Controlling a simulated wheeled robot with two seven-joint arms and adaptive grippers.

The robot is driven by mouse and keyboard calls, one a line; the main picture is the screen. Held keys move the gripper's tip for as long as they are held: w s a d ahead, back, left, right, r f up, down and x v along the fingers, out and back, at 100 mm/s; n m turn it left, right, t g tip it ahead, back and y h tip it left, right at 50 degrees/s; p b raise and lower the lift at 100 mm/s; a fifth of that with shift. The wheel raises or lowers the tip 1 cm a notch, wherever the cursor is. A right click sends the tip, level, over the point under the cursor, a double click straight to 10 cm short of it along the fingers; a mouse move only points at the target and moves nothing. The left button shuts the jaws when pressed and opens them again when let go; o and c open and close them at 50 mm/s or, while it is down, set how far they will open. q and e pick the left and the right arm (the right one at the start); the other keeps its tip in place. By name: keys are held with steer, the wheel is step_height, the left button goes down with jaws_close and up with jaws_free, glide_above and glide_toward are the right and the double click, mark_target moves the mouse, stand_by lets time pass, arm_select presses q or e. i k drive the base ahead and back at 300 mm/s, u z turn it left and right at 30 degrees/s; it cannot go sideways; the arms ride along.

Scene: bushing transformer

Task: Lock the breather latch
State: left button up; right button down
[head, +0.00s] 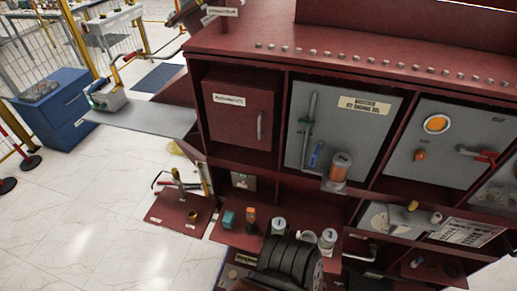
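A grey panel (376,128) in the middle of the dark red cabinet carries a breather with an orange-filled canister (340,169) at its lower edge. A grey-green vertical pipe (309,118) runs down the panel's left side. A small blue part (316,154), perhaps the latch, sits between the pipe and the canister. It is too small to tell whether it is locked. Neither of my grippers shows in the head view.
A red door (237,112) with a handle is left of the panel. A grey panel (449,143) with an orange round gauge and red valve is right. Black stacked discs (290,259) and cans (327,240) stand below. A grey shelf (150,119) juts left; the floor (90,205) is clear.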

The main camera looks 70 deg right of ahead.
mark_target(317, 150)
steer(key=i, duration=2.9)
steer(key=z, duration=3.8)
steer(key=i, duration=1)
